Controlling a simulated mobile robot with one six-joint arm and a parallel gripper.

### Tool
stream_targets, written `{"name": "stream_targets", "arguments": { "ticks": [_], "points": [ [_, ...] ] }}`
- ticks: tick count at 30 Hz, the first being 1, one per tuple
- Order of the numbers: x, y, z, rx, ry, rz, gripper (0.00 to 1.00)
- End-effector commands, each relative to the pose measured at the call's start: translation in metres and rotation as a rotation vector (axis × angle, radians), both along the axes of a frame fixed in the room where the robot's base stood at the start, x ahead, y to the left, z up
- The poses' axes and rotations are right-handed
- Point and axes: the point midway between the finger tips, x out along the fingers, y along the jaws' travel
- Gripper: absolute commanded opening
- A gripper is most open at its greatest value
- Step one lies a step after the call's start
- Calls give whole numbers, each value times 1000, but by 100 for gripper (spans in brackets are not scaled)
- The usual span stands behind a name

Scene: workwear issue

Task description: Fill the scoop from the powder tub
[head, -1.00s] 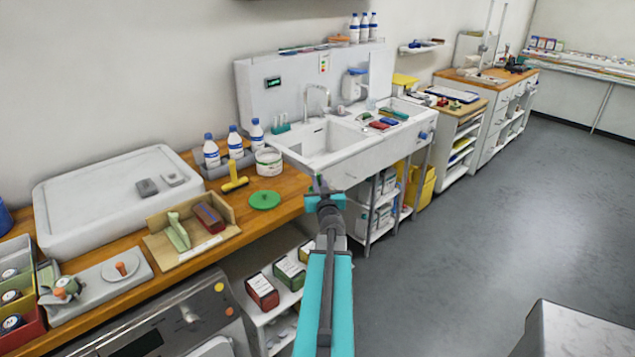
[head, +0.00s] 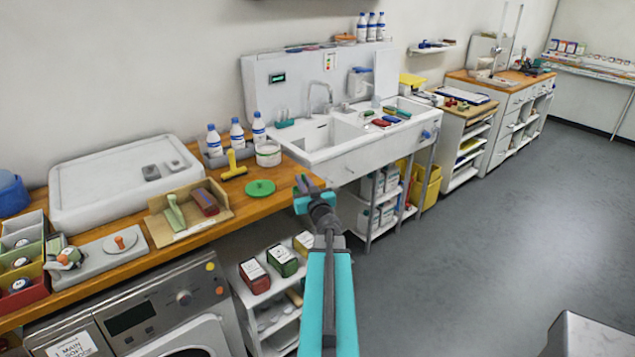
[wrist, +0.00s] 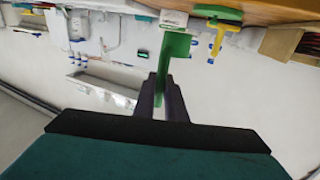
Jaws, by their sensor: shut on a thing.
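The white powder tub (head: 268,154) stands on the wooden worktop beside the sink, its top open and pale inside. A round green lid (head: 259,188) lies on the worktop in front of it. My gripper (head: 304,187) is in the air off the worktop's front edge, right of and nearer than the tub. In the wrist view my gripper (wrist: 163,98) is shut on a green scoop (wrist: 174,62). How full the scoop is cannot be told. The tub (wrist: 173,18) and the lid (wrist: 218,12) show at the top of the wrist view.
The sink (head: 330,138) adjoins at right. Shelves with boxes (head: 283,262) stand below; open floor (head: 500,220) lies to the right.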

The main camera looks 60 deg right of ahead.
Motion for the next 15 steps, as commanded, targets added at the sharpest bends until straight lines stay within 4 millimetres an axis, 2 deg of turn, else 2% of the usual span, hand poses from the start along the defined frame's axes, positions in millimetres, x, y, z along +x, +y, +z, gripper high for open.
{"name": "stream_targets", "arguments": {
  "ticks": [8, 11, 15],
  "points": [
    [43, 48, 1, -4, 0, 133, 0],
    [63, 74, 1, -4, 0, 201, 0],
    [94, 119, -1, -2, 3, 316, 0]
  ]
}}
